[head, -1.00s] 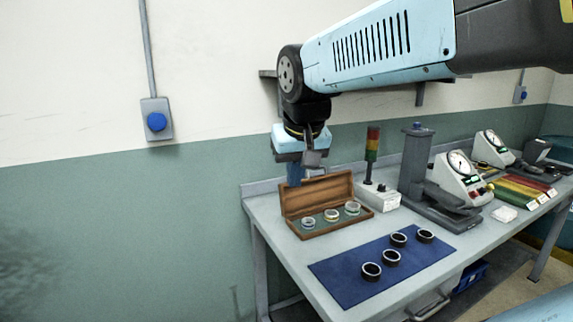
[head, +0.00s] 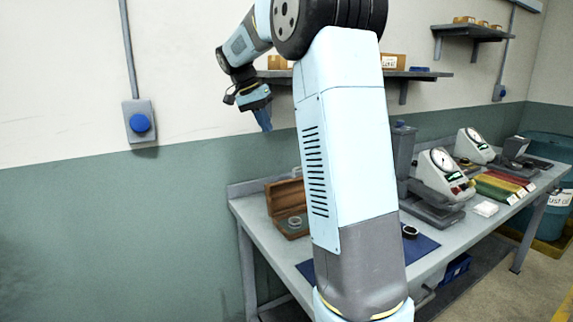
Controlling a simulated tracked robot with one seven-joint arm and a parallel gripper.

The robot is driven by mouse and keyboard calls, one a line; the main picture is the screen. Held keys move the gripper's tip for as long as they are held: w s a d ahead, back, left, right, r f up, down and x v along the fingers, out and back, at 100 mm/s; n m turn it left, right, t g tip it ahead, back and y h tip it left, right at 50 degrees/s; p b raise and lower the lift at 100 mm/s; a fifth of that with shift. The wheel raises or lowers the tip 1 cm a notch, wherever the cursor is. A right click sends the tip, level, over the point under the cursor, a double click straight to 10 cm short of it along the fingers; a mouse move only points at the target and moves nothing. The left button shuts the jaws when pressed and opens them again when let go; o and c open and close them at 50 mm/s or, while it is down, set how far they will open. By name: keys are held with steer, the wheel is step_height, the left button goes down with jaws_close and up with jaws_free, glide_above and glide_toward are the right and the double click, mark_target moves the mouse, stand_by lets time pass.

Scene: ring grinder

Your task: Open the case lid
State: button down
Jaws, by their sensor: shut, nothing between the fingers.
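The wooden case (head: 291,229) stands at the left end of the grey workbench. Its brown lid (head: 283,194) is raised and stands open at the back. At least one metal ring (head: 294,221) lies inside. My arm hides the right part of the case and lid. My gripper (head: 264,120) is shut and empty, pointing down in front of the wall, above and to the left of the case, clear of it.
A blue mat (head: 422,244) lies at the bench front with a black ring (head: 409,232), partly hidden by my arm. Dial gauges (head: 440,163) stand to the right. A wall shelf (head: 422,74) with small boxes runs behind my arm.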

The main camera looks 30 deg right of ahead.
steer(key=w+d+f+m+g+h, duration=0.1)
steer(key=w+d+f+m+g, duration=0.2)
steer(key=w+f, duration=0.35)
steer(key=w+d+f+m+g+h, duration=0.1)
steer(key=w+d+f+m, duration=0.4)
steer(key=w, duration=0.3)
steer(key=s+d+f+n, duration=0.1)
steer(key=s+d+f, duration=0.2)
steer(key=d+f, duration=0.2)
steer(key=shift+s+f, duration=0.4)
steer(key=shift+f, duration=0.55)
